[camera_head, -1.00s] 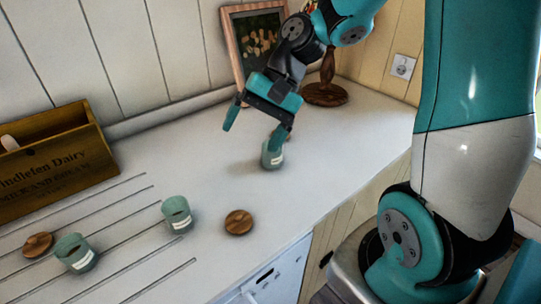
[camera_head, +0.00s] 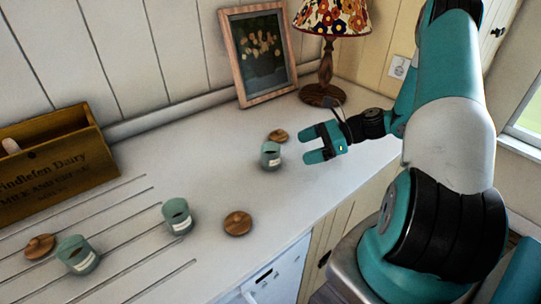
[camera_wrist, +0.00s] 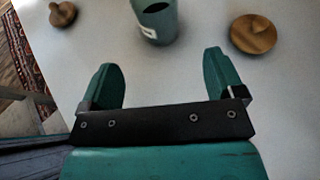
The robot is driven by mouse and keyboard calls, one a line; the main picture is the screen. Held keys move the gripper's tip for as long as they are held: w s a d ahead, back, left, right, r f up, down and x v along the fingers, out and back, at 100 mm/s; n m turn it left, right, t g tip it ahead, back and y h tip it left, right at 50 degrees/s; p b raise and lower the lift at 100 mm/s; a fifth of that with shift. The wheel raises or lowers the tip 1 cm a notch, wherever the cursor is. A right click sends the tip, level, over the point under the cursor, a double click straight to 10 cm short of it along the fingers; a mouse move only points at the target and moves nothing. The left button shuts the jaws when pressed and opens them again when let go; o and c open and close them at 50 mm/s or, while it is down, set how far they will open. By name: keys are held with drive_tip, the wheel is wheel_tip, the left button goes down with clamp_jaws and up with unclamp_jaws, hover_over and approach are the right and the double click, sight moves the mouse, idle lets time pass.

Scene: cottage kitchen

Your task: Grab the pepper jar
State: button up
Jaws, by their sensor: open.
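Three green jars with pale labels stand open on the counter; the labels are too small to read, so I cannot tell which is the pepper jar. The nearest jar (camera_head: 270,156) is just left of my gripper (camera_head: 308,144). The others are a middle jar (camera_head: 177,216) and a left jar (camera_head: 76,254). My gripper is open and empty, low over the counter, its fingers pointing at the nearest jar. In the wrist view that jar (camera_wrist: 158,24) is ahead of and between the fingertips (camera_wrist: 160,64), apart from them, its top cut off.
Round wooden lids lie behind the nearest jar (camera_head: 278,135), in front of it (camera_head: 238,223) and by the left jar (camera_head: 39,246). A wooden crate (camera_head: 60,165), a framed picture (camera_head: 240,75) and a lamp (camera_head: 325,75) stand along the back. The white counter (camera_head: 200,160) is otherwise clear.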

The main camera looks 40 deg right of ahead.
sight(276, 157)
drive_tip(key=p+x, duration=0.2)
drive_tip(key=x, duration=0.7)
drive_tip(key=shift+a+p, duration=0.2)
drive_tip(key=shift+p, duration=0.15)
drive_tip(key=c, duration=1.1)
